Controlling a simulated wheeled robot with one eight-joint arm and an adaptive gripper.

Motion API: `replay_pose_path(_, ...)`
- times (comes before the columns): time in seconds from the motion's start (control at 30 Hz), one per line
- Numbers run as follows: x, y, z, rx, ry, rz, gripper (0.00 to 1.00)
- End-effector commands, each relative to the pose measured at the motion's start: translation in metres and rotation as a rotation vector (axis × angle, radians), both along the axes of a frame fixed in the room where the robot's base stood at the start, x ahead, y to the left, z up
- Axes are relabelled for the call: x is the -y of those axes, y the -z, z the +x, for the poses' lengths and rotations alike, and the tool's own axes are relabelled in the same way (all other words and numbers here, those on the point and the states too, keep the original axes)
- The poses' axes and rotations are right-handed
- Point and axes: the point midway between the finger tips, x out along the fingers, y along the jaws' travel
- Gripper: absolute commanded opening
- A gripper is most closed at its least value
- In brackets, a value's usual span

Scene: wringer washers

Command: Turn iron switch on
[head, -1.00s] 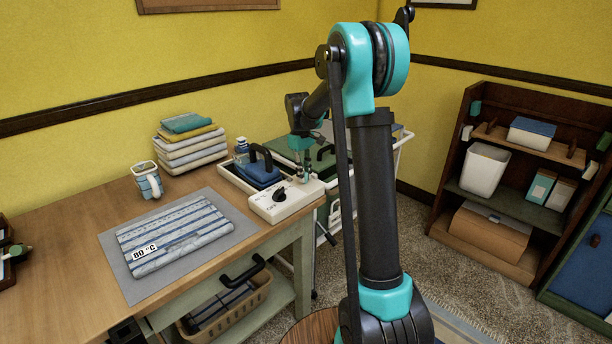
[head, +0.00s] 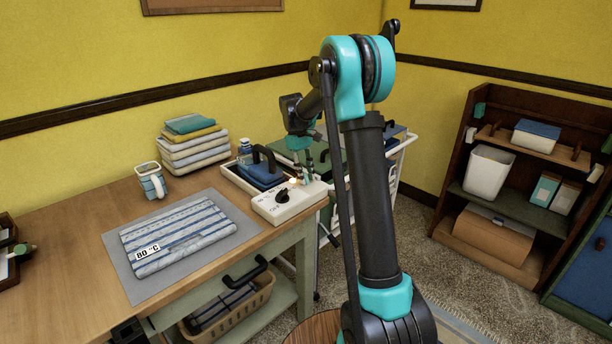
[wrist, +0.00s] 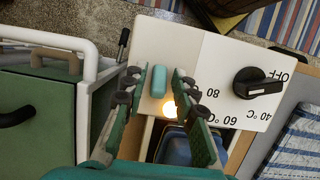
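The white iron control box (head: 283,212) stands at the table's right front corner; its top also shows in the wrist view (wrist: 215,55). On it are a teal switch (wrist: 158,80), a glowing lamp (wrist: 169,108) and a black temperature knob (wrist: 255,83) with OFF and degree marks. The lamp glows in the head view too (head: 293,181). My gripper (wrist: 154,76) is over the switch, its two fingers apart on either side of it, with visible gaps. In the head view my gripper (head: 307,166) is just above the box's far right part. The blue iron (head: 261,171) stands behind the box.
A grey mat (head: 118,272) with folded striped cloth (head: 180,236) lies on the table (head: 75,235). A mug (head: 150,180) and stacked cloths (head: 193,145) stand behind it. A white-railed cart (head: 404,146) is right of the table, close to my arm.

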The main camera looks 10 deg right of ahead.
Motion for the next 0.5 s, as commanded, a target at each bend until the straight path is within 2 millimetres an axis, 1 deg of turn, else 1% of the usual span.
replay_pose_path(0.33,0.000,-0.001,0.000,0.000,0.000,0.000,0.36)
replay_pose_path(0.43,-0.001,-0.007,0.002,0.000,0.000,0.000,0.36)
replay_pose_path(0.5,-0.003,-0.016,0.004,0.000,0.000,0.000,0.36)
